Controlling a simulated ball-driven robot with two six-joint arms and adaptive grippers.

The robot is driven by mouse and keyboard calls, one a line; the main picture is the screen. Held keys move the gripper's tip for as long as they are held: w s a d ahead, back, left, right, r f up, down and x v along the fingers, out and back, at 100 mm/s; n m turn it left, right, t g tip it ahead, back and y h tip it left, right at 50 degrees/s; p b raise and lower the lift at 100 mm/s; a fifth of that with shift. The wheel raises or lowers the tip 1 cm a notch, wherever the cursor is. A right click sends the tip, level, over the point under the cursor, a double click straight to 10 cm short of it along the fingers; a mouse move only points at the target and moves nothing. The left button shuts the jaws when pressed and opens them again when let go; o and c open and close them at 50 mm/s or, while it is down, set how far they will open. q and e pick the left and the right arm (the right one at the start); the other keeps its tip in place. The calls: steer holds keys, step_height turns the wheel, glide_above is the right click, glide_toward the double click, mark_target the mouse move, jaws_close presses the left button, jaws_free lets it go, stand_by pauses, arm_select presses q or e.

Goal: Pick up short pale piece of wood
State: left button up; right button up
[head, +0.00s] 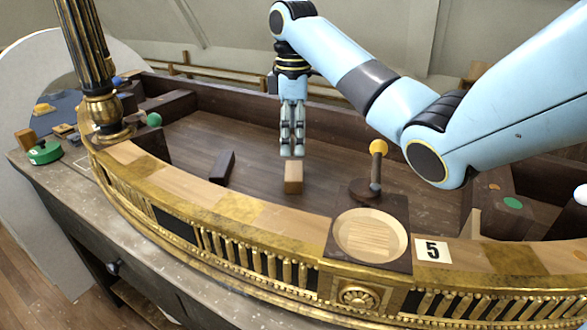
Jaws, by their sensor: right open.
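The short pale piece of wood (293,177) stands on the dark wooden floor of the console, near the middle of the head view. My right gripper (292,152) points straight down just above and behind it. Its fingers are open and hold nothing. The fingertips look very close to the top of the block; I cannot tell whether they touch it. My left gripper is not in view.
A dark block (222,168) lies left of the pale piece. A yellow-topped peg (377,165) stands to its right, behind a round pale dish (371,236). A gilt column (95,75) rises at left. The raised gilt rim (240,208) runs along the front.

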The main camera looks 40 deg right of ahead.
mark_target(294, 170)
steer(key=f, duration=0.3)
steer(key=shift+s+a+f, duration=0.25)
steer(key=shift+s+f, duration=0.05)
steer(key=shift+f, duration=0.35)
step_height(294, 170, down, 4)
steer(key=shift+w+d+f+p, duration=0.1)
steer(key=shift+d+f+p, duration=0.05)
steer(key=shift+f+p, duration=0.15)
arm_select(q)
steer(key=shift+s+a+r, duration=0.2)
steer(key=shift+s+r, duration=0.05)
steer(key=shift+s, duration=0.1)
arm_select(e)
steer(key=shift+f, duration=0.3)
steer(key=shift+c, duration=0.4)
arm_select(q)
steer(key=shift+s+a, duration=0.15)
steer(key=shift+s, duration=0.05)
arm_select(e)
steer(key=c, duration=1)
